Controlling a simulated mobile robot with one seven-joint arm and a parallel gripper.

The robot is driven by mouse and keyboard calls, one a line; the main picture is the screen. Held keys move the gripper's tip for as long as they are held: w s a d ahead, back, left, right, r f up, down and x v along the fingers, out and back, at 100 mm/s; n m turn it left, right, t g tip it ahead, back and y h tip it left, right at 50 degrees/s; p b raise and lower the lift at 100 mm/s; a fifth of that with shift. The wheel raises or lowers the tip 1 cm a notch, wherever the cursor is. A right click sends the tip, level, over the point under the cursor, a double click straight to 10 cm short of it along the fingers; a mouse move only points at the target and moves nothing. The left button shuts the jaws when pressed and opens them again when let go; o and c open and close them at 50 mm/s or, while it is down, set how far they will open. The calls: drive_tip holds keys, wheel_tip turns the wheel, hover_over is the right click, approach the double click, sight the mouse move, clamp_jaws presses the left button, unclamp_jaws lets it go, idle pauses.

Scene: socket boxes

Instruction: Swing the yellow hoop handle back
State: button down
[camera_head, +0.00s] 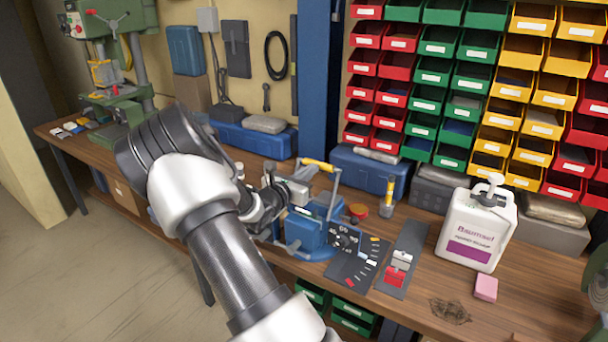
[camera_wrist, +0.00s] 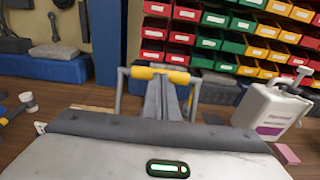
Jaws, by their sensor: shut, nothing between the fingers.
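The hoop handle has a yellow grip (camera_head: 319,165) between grey side arms and stands up over a blue device (camera_head: 306,232) on the workbench. In the wrist view, the yellow grip (camera_wrist: 141,73) lies across the middle, just ahead of my fingers. My gripper (camera_head: 301,181) is shut and empty, close beside the grip on its left in the head view. In the wrist view, my fingertips (camera_wrist: 164,80) overlap the middle of the grip. I cannot tell whether they touch it. My arm hides part of the device's left side.
A dark dial panel (camera_head: 357,257) and a plate with a red switch (camera_head: 397,268) lie right of the device. A white jug (camera_head: 476,230) and a pink block (camera_head: 486,288) stand farther right. Behind are a blue toolbox (camera_head: 365,178), a blue post (camera_head: 318,80) and rows of colored bins.

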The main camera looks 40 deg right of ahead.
idle(0.3)
drive_tip(key=shift+w+d+f+b, duration=0.2)
drive_tip(key=shift+d+b, duration=0.3)
drive_tip(key=shift+b, duration=0.05)
drive_tip(key=shift+w+d+f+b, duration=0.15)
drive_tip(key=shift+d+f+b, duration=0.05)
drive_tip(key=shift+d+b, duration=0.3)
drive_tip(key=shift+r, duration=0.3)
